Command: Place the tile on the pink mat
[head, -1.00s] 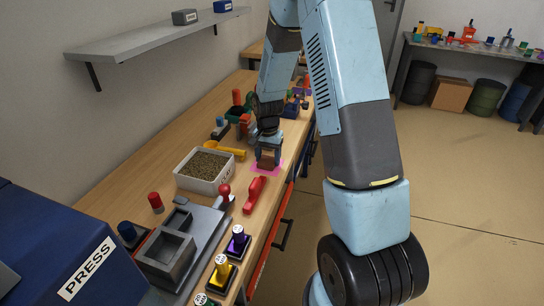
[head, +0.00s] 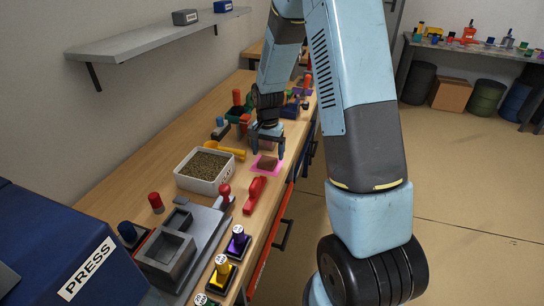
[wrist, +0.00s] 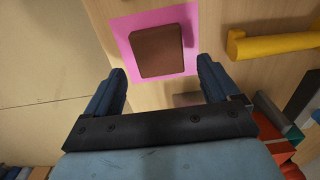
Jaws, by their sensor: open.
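The brown tile (head: 268,163) lies flat on the pink mat (head: 255,170) near the front edge of the bench. In the wrist view the tile (wrist: 159,51) sits inside the mat (wrist: 120,28), with pink showing around it. My gripper (head: 267,154) is open and empty, just above and behind the tile. In the wrist view its two fingers (wrist: 160,88) stand apart, short of the tile, with nothing between them.
A white bin of granules (head: 204,171) and a yellow scoop (head: 226,150) are left of the mat. A red handled tool (head: 254,195) lies in front of it. A grey mould (head: 166,252) and a blue press (head: 58,250) are nearer. The bench edge is close on the right.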

